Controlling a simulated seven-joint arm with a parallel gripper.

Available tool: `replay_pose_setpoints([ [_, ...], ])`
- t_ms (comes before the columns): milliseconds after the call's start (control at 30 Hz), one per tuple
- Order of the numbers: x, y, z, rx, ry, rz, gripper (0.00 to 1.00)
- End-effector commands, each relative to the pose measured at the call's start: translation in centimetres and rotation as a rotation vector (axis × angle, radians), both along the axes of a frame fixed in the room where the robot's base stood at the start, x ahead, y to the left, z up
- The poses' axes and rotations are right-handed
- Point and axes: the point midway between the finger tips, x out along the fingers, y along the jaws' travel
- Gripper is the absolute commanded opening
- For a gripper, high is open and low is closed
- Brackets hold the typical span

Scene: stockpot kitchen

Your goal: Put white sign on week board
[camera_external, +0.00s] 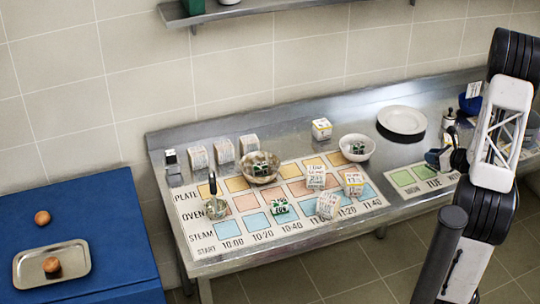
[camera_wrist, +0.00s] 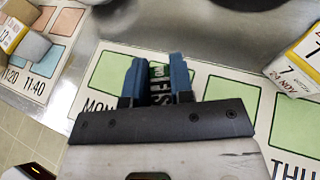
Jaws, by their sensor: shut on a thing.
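The week board (camera_wrist: 225,85) is a white sheet with green squares and day names; MON and THU read in the wrist view. Its left end (camera_external: 425,190) shows in the external view, with TUE. My gripper (camera_wrist: 158,82) is low over the board, its blue fingers shut on a small block with green and white lettered faces (camera_wrist: 158,91). The fingers hide much of this block; I cannot tell whether it touches the board. In the external view my gripper (camera_external: 442,158) is at the board's back left, and the arm covers the board's right part. I cannot tell which thing is the white sign.
A yellow-and-white date block (camera_wrist: 300,65) stands at the right of the wrist view. A white plate (camera_external: 402,120) lies behind. A pepper mill (camera_external: 449,118) stands near my gripper.

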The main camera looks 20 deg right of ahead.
Motion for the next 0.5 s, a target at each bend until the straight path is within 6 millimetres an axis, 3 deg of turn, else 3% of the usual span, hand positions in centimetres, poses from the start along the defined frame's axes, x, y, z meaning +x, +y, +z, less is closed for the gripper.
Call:
replay_pose_setpoints([
  [233,0.0,0.0,-2.3,0.001,0.001,0.001,0.0],
  [500,0.0,0.0,-2.9,0.0,0.0,0.0,0.0],
])
